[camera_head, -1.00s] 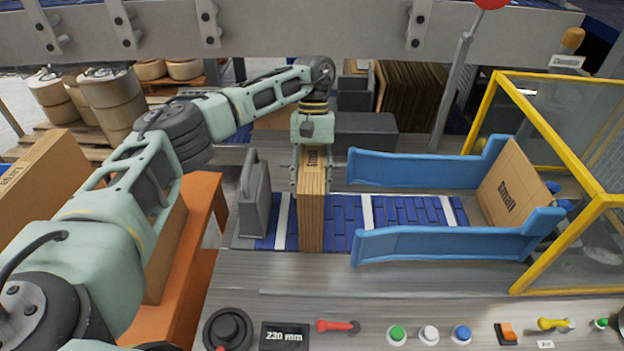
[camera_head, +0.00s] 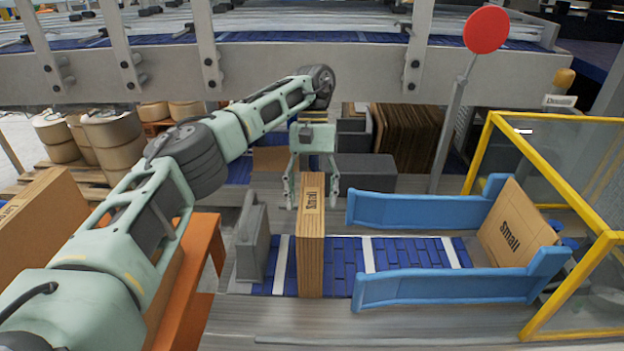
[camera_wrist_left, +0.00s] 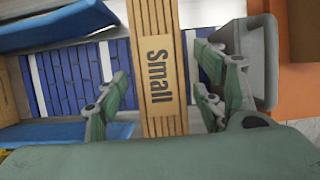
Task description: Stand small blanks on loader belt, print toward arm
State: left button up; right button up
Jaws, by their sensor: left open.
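A bundle of small cardboard blanks (camera_head: 311,240) stands upright on the blue loader belt (camera_head: 342,255), between the grey upright plate and the blue side guides. The bundle also shows in the left wrist view (camera_wrist_left: 158,75), with "Small" on the face turned to that camera. My left gripper (camera_head: 311,200) is open, its fingers apart on both sides of the bundle's top and not touching it as far as I can see. My right gripper is not in view.
Blue side guides (camera_head: 440,289) flank the belt on the right, with another "Small" blank (camera_head: 515,225) leaning at their far end. A yellow-framed guard (camera_head: 480,150) stands beyond. A grey plate (camera_head: 252,240) stands left of the bundle. An orange stand (camera_head: 205,245) is at left.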

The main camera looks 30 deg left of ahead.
pick_arm(q)
jog(key=p+v, duration=0.1)
jog(key=v, duration=0.3)
jog(key=shift+d+r, duration=0.1)
jog(key=shift+r, duration=0.1)
jog(key=shift+w+r+p, duration=0.2)
jog(key=shift+r+p, duration=0.15)
jog(key=shift+r, duration=0.1)
